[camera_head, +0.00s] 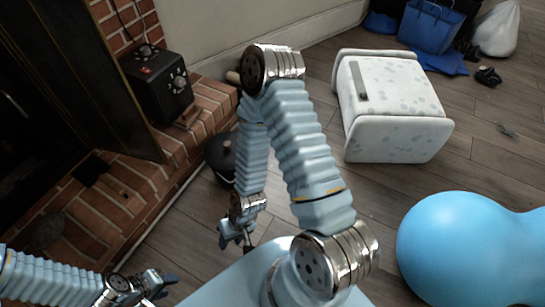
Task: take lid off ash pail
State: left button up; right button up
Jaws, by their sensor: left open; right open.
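A dark rounded object (219,152) stands on the floor beside the brick hearth, partly hidden behind my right arm. It may be the ash pail, but I cannot make out a separate lid or handle. My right gripper (235,240) is open and empty, pointing down in front of this object and apart from it. My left gripper (160,284) is open and empty at the bottom left, farther from the object.
The brick hearth (130,190) and dark fireplace door (95,75) are at left. A black box with knobs (158,82) sits on the hearth. Floor between is clear.

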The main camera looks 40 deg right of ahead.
aim_at(220, 152)
jog(key=z, duration=0.85)
jog(key=i+j+z, duration=0.2)
jog(key=i+z, duration=0.15)
jog(key=i+j+z, duration=0.4)
jog(key=i+l, duration=0.05)
jog(key=i, duration=0.05)
